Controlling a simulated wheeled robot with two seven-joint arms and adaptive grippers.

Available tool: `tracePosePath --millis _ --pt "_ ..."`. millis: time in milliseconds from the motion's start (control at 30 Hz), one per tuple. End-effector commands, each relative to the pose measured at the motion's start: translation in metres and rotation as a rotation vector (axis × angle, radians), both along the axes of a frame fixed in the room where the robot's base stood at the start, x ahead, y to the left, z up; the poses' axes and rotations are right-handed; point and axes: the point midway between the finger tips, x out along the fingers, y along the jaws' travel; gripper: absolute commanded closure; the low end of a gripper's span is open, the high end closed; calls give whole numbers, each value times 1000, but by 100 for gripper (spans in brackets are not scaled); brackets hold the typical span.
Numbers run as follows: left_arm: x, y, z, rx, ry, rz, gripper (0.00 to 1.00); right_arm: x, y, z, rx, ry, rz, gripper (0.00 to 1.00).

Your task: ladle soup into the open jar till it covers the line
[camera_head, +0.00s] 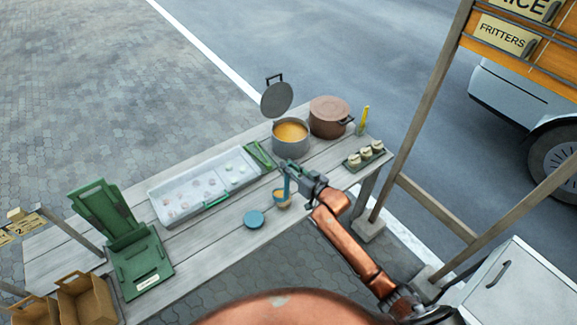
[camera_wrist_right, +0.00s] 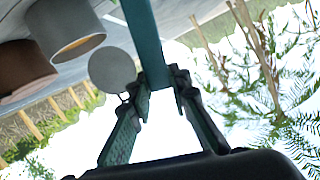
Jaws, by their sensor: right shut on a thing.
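My right gripper (camera_head: 289,169) is shut on the teal handle of the ladle (camera_head: 287,186), which hangs steeply downward. In the right wrist view the handle (camera_wrist_right: 144,40) runs up between the two fingers (camera_wrist_right: 159,84). The open jar (camera_head: 281,203) stands on the table just below the handle, with tan-orange colour showing at it. The ladle's bowl cannot be made out, and neither can the line or the soup level. The grey soup pot (camera_head: 291,148) stands open behind, holding orange soup (camera_head: 290,131). It also shows in the right wrist view (camera_wrist_right: 75,45). My left gripper is not in view.
A blue lid (camera_head: 254,219) lies left of the jar. A brown lidded pot (camera_head: 329,118) stands beside the soup pot, whose grey lid (camera_head: 277,99) is raised behind.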

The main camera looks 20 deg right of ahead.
Motion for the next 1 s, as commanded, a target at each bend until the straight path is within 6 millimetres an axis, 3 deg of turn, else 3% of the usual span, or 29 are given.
tracePosePath --millis 467,1000 --pt "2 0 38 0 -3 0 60 27 -15 5 81 153 -1 100" --pt "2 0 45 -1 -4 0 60 60 -32 -7 192 356 -1 100"
